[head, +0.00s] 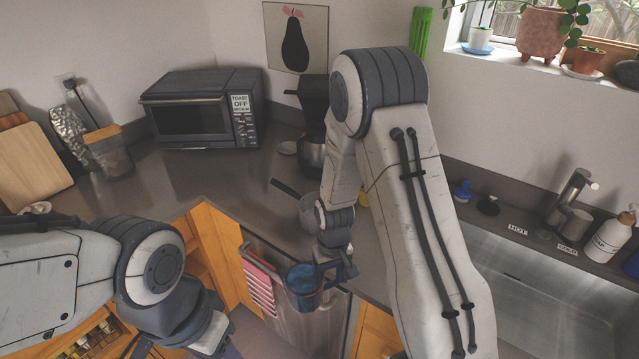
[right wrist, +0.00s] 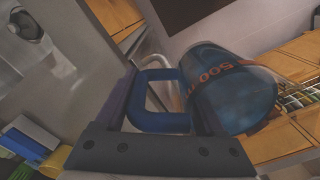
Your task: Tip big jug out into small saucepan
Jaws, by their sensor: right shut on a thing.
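The big jug (head: 302,287) is blue and translucent with orange markings. It hangs in front of the counter edge, roughly upright; its contents cannot be made out. My right gripper (head: 338,270) is shut on the jug's handle. In the right wrist view the jug (right wrist: 235,102) fills the right side, with its blue handle between the fingers of the gripper (right wrist: 162,100). The small saucepan (head: 308,213), grey with a dark handle, stands on the counter behind the gripper, partly hidden by my right arm. My left gripper is out of the picture.
A coffee maker (head: 312,135) stands behind the saucepan, and a toaster oven (head: 205,108) at the back left. The sink (head: 540,290) is at right. A red-striped towel (head: 259,283) hangs on the front below the counter. The counter (head: 185,180) left of the saucepan is clear.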

